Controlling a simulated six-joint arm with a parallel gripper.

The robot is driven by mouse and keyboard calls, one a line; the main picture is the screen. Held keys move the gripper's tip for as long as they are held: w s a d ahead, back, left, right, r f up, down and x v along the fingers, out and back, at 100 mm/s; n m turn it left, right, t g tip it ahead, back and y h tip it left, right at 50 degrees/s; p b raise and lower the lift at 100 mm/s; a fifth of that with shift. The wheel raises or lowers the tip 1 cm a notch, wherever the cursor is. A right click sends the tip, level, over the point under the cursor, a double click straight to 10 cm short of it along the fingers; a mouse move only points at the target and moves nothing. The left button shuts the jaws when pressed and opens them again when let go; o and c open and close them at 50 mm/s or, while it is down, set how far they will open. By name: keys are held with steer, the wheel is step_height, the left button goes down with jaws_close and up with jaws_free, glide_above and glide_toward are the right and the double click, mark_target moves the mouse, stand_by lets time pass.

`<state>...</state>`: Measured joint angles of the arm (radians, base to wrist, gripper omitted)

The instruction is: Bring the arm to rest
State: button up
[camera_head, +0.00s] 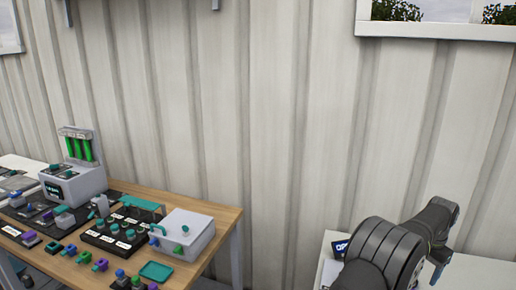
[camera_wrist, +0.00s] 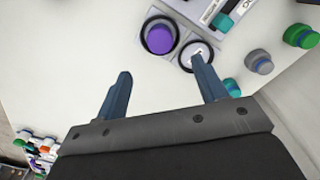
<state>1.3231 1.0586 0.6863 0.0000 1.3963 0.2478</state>
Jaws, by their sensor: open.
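My gripper (camera_wrist: 161,67) shows in the wrist view with its two blue-grey fingers spread apart. It is open, and nothing is held between the fingers. The right fingertip overlaps a white round fitting (camera_wrist: 186,57) with a dark ring; I cannot tell whether it touches. A purple round cap (camera_wrist: 159,38) in a dark ring lies just beyond the gap between the fingers. In the head view my dark arm is at the lower right over a white surface (camera_head: 481,272); the gripper's fingers cannot be made out there.
In the wrist view a grey knob (camera_wrist: 258,61), a green knob (camera_wrist: 301,36) and a teal knob (camera_wrist: 231,87) stand at the right. Several coloured caps (camera_wrist: 40,146) are at the lower left. A wooden table (camera_head: 222,215) with devices stands left in the head view.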

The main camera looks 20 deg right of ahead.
step_height(320, 180, down, 9)
steer(key=shift+f, duration=0.1)
steer(key=shift+r, duration=0.4)
step_height(320, 180, up, 17)
step_height(320, 180, down, 17)
steer(key=shift+f, duration=0.15)
step_height(320, 180, up, 8)
steer(key=s+a+r, duration=0.2)
steer(key=s+a, duration=0.4)
steer(key=a, duration=0.4)
steer(key=s+a+r, duration=0.1)
steer(key=s+a, duration=0.5)
steer(key=a, duration=0.3)
steer(key=shift+a+r, duration=0.35)
steer(key=shift+a, duration=0.05)
